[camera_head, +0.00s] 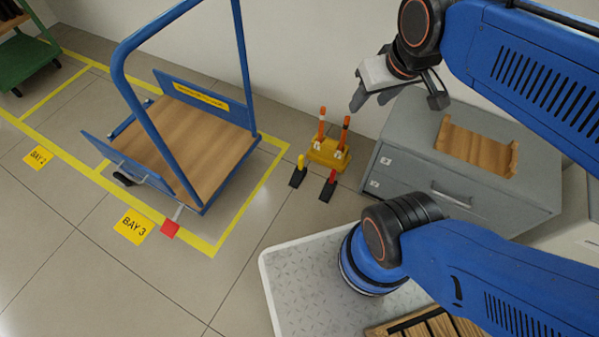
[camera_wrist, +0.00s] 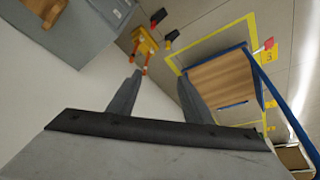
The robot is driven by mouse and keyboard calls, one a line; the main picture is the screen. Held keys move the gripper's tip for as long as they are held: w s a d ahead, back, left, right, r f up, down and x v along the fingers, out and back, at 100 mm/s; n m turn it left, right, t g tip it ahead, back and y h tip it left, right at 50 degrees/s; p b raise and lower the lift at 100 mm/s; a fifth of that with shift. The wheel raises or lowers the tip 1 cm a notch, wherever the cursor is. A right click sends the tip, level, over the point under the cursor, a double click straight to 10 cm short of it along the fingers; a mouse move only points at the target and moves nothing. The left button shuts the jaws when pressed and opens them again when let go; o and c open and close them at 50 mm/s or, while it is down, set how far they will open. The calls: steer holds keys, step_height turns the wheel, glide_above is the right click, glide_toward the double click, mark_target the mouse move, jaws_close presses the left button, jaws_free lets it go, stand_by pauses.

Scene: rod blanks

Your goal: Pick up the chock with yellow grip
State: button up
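The chock with yellow grip (camera_head: 298,177) is a small black wedge with an upright yellow handle, on the floor in front of a yellow stand (camera_head: 328,153). A similar black chock with a red grip (camera_head: 328,188) lies to its right. In the wrist view two dark chocks show beyond the stand (camera_wrist: 145,44); the one closer to the trolley (camera_wrist: 172,37) appears to be the yellow-gripped one. My gripper (camera_head: 398,100) is open and empty, raised above and to the right of the stand. Its fingers (camera_wrist: 160,78) spread apart in the wrist view, with nothing between them.
A blue-framed trolley (camera_head: 190,150) with a wooden deck stands left in a yellow-marked bay. A grey cabinet (camera_head: 400,180) with a wooden cradle (camera_head: 475,150) stands right. The floor in front of the chocks is clear.

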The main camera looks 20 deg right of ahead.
steer(key=w+a+f+n+g, duration=0.1)
steer(key=w+f, duration=0.2)
steer(key=w, duration=0.3)
steer(key=w+f+n, duration=0.1)
steer(key=w+f, duration=0.2)
steer(key=w, duration=0.4)
steer(key=n+g, duration=0.4)
steer(key=n, duration=0.3)
glide_above(301, 164)
steer(key=w, duration=0.2)
step_height(301, 164, down, 43)
steer(key=f, duration=1.7)
steer(key=shift+s+d+f, duration=0.2)
steer(key=shift+d+f, duration=0.1)
steer(key=shift+c, duration=0.3)
jaws_close()
